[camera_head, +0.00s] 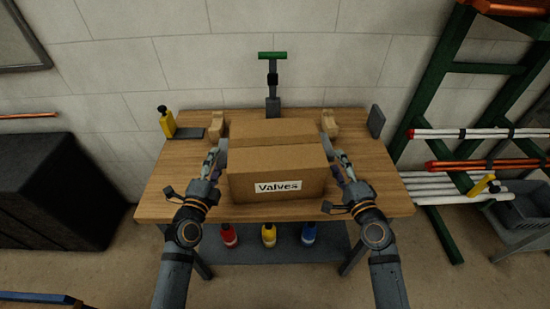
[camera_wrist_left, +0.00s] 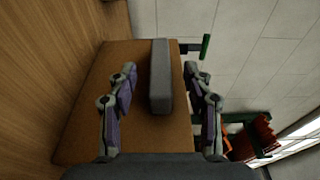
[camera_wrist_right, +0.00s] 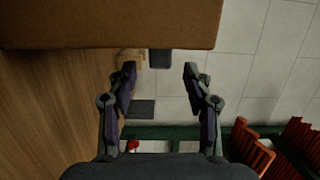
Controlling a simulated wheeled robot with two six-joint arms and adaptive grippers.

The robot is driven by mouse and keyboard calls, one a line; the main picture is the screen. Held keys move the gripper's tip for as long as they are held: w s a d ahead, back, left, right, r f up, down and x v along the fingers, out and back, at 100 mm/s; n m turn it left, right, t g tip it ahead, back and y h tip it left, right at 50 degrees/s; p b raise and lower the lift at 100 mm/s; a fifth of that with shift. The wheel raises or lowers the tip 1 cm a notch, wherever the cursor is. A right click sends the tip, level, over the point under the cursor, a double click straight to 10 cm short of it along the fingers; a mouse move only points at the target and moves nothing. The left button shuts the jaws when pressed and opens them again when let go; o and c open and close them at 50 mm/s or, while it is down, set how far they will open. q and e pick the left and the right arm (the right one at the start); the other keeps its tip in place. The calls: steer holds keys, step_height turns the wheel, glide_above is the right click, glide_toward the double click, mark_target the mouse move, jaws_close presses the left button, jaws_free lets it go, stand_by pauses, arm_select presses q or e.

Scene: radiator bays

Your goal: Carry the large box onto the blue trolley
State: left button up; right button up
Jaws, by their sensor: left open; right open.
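The large brown box (camera_head: 276,188), labelled "Valves", sits on the wooden table. My left gripper (camera_head: 213,158) is open at its left side. In the left wrist view the box (camera_wrist_left: 120,65) fills the middle, and its grey handle-like block (camera_wrist_left: 161,80) lies between the open fingers (camera_wrist_left: 158,85). My right gripper (camera_head: 342,165) is open at its right side. In the right wrist view the box (camera_wrist_right: 110,22) is at the top, beyond the fingertips (camera_wrist_right: 160,75), with nothing between them. Contact is unclear. The blue trolley is not clearly seen; a blue bar (camera_head: 38,297) shows at bottom left.
The table (camera_head: 155,205) also holds a yellow bottle (camera_head: 167,122), small wooden pieces (camera_head: 329,124) and a green-topped stand (camera_head: 272,75). Red, yellow and blue bottles (camera_head: 269,236) stand below. A black cabinet (camera_head: 45,190) is left; a green pipe rack (camera_head: 440,100) is right.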

mark_target(222, 149)
arm_select(q)
steer(key=w, duration=0.6)
steer(key=shift+w+d, duration=0.1)
steer(key=shift+d, duration=0.3)
arm_select(e)
steer(key=x, duration=0.6)
steer(key=shift+w, duration=0.1)
arm_select(q)
jaws_close()
arm_select(e)
jaws_close()
